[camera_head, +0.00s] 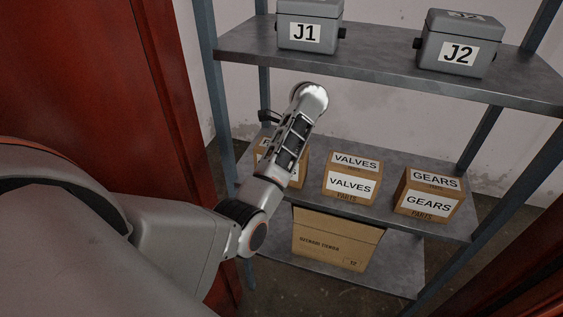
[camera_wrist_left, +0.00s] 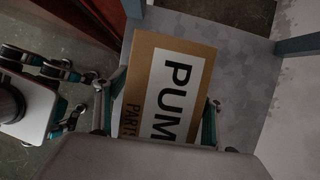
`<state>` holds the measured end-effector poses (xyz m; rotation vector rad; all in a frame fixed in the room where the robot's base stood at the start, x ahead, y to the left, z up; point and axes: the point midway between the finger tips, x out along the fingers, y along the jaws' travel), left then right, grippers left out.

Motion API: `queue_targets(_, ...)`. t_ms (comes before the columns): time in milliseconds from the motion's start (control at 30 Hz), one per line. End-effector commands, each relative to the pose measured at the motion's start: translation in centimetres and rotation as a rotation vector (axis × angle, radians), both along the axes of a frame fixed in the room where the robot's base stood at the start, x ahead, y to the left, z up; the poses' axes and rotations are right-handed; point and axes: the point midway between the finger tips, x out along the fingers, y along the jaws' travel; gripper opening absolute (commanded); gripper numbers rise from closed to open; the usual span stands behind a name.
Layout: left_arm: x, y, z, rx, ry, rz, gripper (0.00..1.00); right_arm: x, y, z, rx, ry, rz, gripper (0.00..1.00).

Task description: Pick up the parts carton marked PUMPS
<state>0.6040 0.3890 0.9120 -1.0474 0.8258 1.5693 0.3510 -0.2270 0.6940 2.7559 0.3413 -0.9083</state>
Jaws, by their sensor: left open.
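The PUMPS carton (camera_wrist_left: 145,70) is a brown box with a white label reading "PUM" and "PARTS" below it; the rest of the label is hidden by my gripper body in the left wrist view. In the head view the carton (camera_head: 264,153) is at the left of the middle shelf, mostly hidden behind my left arm. My left gripper (camera_wrist_left: 158,105) is open, with one finger on each side of the carton in the wrist view. I cannot tell whether the fingers touch it.
A VALVES carton (camera_head: 350,186) and a GEARS carton (camera_head: 427,204) stand to the right on the middle shelf (camera_head: 390,165). A larger cardboard box (camera_head: 335,240) is below. Grey bins J1 (camera_head: 309,35) and J2 (camera_head: 457,55) stand on the upper shelf (camera_head: 375,60). Blue-grey posts frame the rack.

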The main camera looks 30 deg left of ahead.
Motion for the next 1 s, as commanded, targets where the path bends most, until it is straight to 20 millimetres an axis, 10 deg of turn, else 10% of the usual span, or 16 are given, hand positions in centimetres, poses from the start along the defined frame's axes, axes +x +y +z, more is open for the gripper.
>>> queue_targets(333,-0.02,-0.01,-0.15,0.0,0.001,-0.001,0.68,0.0,0.19,0.02,0.005,0.0,-0.003,0.4)
queue_targets(567,-0.02,-0.01,-0.15,0.0,0.001,-0.001,0.11,0.02,0.42,0.05,0.011,0.0,-0.008,0.4)
queue_targets(1000,0.06,0.05,0.37,0.002,-0.002,-0.001,0.09,0.01,0.51,0.06,0.012,0.001,-0.006,0.4)
